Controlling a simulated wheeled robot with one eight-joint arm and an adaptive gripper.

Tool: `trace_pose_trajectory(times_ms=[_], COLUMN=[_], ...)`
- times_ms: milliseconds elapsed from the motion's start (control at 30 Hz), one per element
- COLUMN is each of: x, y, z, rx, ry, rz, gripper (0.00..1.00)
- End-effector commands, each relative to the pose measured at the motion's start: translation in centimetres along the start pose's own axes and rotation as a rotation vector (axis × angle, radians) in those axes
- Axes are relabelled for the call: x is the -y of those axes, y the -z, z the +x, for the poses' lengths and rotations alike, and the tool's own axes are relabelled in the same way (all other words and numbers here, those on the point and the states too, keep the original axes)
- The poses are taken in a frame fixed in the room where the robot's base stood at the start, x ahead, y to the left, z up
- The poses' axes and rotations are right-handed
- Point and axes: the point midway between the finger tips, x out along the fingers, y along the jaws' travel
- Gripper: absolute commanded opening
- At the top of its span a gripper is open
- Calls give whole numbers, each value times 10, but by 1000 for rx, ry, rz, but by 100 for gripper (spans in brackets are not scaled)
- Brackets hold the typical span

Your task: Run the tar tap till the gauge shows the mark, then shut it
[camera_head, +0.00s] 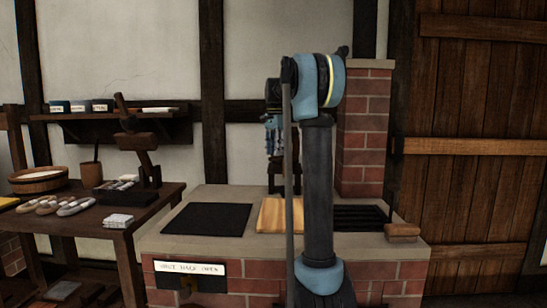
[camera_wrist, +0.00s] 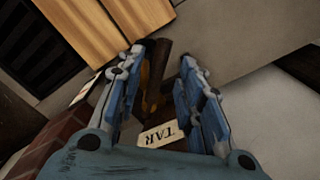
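In the wrist view a tag reading TAR (camera_wrist: 160,134) lies beyond my gripper (camera_wrist: 162,60). A dark brown, handle-like piece (camera_wrist: 160,62) with a brass-coloured part (camera_wrist: 146,76) shows between the fingers, apparently the tar tap. The fingers stand apart on either side of it; I cannot tell whether they touch it. In the head view my gripper (camera_head: 275,148) points down over the back of the hearth, above a dark upright thing (camera_head: 284,180) partly hidden by my arm. I cannot make out a gauge or its mark.
The brick hearth's stone top (camera_head: 215,250) carries a black plate (camera_head: 207,219), a wooden board (camera_head: 270,216) and a dark grate (camera_head: 360,218). A brick pillar (camera_head: 365,135) stands behind. A cluttered wooden table (camera_head: 125,225) is at left, a plank door (camera_head: 470,190) at right.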

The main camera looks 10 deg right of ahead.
Motion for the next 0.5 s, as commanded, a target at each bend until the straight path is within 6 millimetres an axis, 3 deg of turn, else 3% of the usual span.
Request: trace_pose_trajectory(times_ms=[200,500], x=[0,0], y=[0,0], z=[20,24], rx=[0,0], ry=[0,0], rz=[0,0], gripper=[34,34])
